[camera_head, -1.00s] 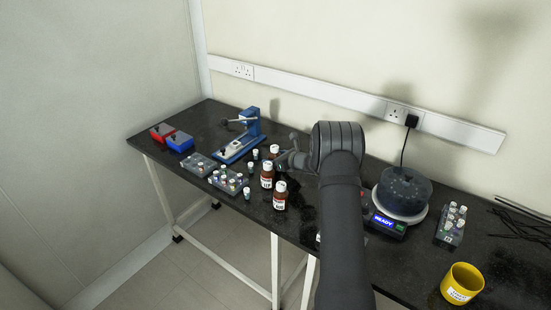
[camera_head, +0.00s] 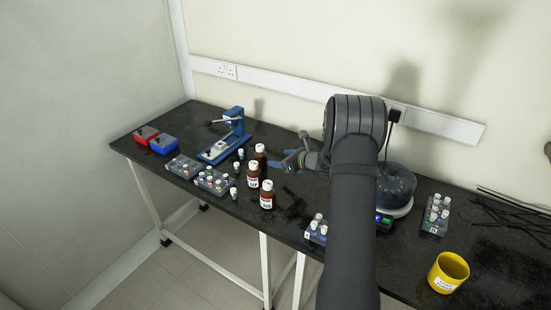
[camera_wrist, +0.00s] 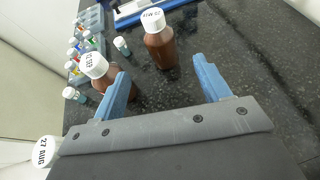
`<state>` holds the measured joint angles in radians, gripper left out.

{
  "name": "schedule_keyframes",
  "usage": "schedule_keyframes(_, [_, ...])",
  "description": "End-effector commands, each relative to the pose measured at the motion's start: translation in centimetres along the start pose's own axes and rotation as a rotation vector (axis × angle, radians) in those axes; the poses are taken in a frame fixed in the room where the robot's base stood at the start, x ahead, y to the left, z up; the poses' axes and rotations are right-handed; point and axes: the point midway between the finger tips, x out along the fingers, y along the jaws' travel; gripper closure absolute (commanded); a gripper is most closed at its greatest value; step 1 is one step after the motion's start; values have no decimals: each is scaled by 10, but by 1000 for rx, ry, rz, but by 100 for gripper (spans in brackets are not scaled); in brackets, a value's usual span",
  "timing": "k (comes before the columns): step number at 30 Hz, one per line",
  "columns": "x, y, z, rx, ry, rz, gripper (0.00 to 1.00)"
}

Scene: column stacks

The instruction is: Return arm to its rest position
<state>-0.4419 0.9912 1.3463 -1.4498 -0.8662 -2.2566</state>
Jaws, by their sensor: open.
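My gripper (camera_head: 281,164) hangs over the black bench just right of the brown bottles, with its blue fingers pointing left. In the wrist view my gripper (camera_wrist: 165,85) is open, its two blue fingers wide apart with nothing held between them. One brown bottle (camera_wrist: 160,48) with a white cap stands beyond the gap. Another bottle (camera_wrist: 95,68) is partly hidden behind the left finger. In the head view three brown bottles stand in a row, the nearest (camera_head: 267,196) at the front. My arm covers part of the bench.
A blue press (camera_head: 228,138), red box (camera_head: 146,135) and blue box (camera_head: 164,144) stand at the left. Vial racks (camera_head: 214,182) sit in front, with loose vials near them. A round dark device (camera_head: 398,182), another rack (camera_head: 435,214) and yellow cup (camera_head: 448,272) are at the right.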

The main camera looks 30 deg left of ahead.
Motion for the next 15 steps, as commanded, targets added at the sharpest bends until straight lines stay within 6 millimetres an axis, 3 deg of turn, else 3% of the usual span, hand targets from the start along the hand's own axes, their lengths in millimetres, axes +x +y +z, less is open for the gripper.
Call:
schedule_keyframes(10, [-2, 0, 0, 0, 0, 0, 31])
schedule_keyframes(15, [9, 1, 0, 0, 0, 3, 31])
